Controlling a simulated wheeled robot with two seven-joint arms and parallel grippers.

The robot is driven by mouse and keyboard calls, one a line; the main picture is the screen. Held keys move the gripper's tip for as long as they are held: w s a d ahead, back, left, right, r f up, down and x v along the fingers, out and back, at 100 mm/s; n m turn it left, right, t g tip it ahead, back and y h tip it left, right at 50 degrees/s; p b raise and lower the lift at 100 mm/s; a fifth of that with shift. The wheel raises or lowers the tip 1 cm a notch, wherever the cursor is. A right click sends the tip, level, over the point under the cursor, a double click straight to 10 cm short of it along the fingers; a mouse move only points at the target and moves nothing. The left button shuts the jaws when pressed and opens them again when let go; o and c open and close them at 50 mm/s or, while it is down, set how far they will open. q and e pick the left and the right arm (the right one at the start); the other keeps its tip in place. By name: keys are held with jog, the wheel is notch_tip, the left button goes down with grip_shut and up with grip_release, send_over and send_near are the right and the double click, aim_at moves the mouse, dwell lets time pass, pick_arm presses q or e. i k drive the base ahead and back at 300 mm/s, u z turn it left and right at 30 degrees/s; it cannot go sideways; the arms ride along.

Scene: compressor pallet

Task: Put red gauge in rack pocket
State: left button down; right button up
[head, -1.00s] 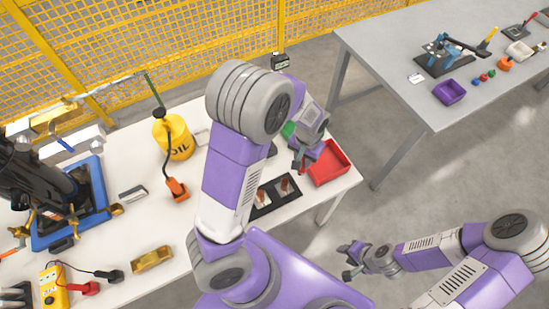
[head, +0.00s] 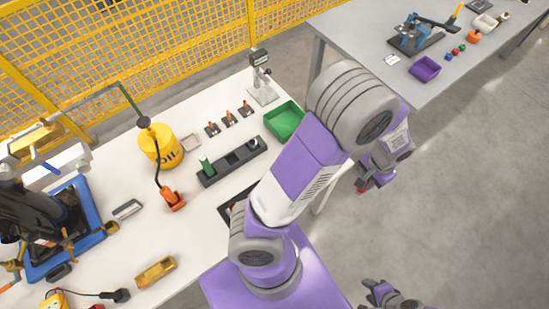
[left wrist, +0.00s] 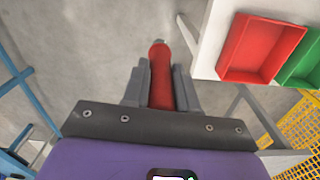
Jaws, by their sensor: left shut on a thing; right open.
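The red gauge (left wrist: 160,78) is a red cylinder with a metal tip between the fingers of my left gripper (left wrist: 160,85) in the left wrist view. In the head view my left gripper (head: 366,186) is mostly hidden by its own arm, with a bit of red at it, out past the table's right edge. The dark rack (head: 228,167) lies on the white table with a green piece (head: 206,164) upright at its left end and a metallic piece at its right end. My right gripper (head: 376,294) is open and empty over the floor at the bottom edge.
A green bin (head: 285,121) stands right of the rack; a red bin (left wrist: 258,48) shows beside it in the left wrist view. A gauge stand (head: 262,88), small copper-coloured parts and a yellow oil can (head: 159,145) stand behind the rack. A grey table (head: 345,40) is at the back right.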

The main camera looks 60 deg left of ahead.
aim_at(233, 162)
jog(key=k, duration=0.55)
jog(key=u, duration=1.1)
jog(key=i, duration=0.5)
